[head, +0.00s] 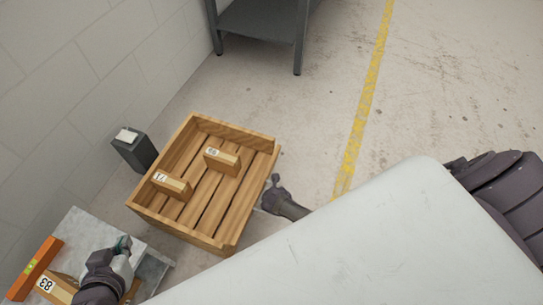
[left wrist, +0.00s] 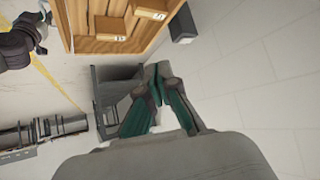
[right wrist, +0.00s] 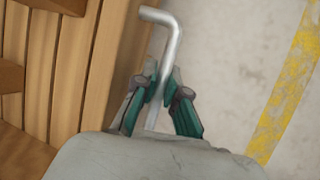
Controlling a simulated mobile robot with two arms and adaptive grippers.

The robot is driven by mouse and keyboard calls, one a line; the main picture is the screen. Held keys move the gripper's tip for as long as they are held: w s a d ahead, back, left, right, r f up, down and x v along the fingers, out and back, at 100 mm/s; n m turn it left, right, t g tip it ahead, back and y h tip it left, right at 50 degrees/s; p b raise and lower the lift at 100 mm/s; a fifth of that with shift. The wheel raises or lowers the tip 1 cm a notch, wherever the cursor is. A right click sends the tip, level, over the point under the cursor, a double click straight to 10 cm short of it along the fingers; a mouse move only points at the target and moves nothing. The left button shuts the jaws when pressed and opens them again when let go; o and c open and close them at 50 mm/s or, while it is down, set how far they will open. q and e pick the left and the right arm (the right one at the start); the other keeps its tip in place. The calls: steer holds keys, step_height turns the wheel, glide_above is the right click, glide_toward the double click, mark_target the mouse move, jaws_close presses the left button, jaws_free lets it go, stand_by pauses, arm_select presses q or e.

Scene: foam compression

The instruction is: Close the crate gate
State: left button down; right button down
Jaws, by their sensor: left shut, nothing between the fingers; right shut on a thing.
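The wooden crate (head: 178,226) stands on the floor in the middle of the head view, with slatted floor and low walls. It also shows at the top of the left wrist view (left wrist: 72,20). I cannot tell which side is the gate or how it stands. My right gripper (head: 272,183) is beside the crate's right side. In the right wrist view it (right wrist: 160,90) is shut on a bent metal rod (right wrist: 174,48) alongside the crate's wood (right wrist: 95,60). My left gripper (head: 122,245) is shut and empty at lower left, apart from the crate; it shows in the left wrist view (left wrist: 157,90).
Two numbered wooden blocks (head: 222,161) (head: 172,186) lie in the crate. A grey surface (head: 75,228) at lower left holds another numbered block (head: 62,288) and an orange bar (head: 35,268). A dark bin (head: 136,150) stands by the wall. Floor right of the crate is clear.

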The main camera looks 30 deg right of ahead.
arm_select(q)
steer(key=shift+s+a+f+g, duration=0.2)
steer(key=shift+s+f+g, duration=0.15)
steer(key=shift+s, duration=0.2)
steer(key=shift+s+a+f+g, duration=0.2)
steer(key=shift+s+f+g, duration=0.15)
steer(key=shift+s, duration=0.2)
arm_select(e)
steer(key=shift+w+a+r, duration=0.3)
steer(key=shift+w+a, duration=0.1)
steer(key=shift+w, duration=0.1)
steer(key=c, duration=1.5)
jaws_free()
steer(key=v, duration=1.2)
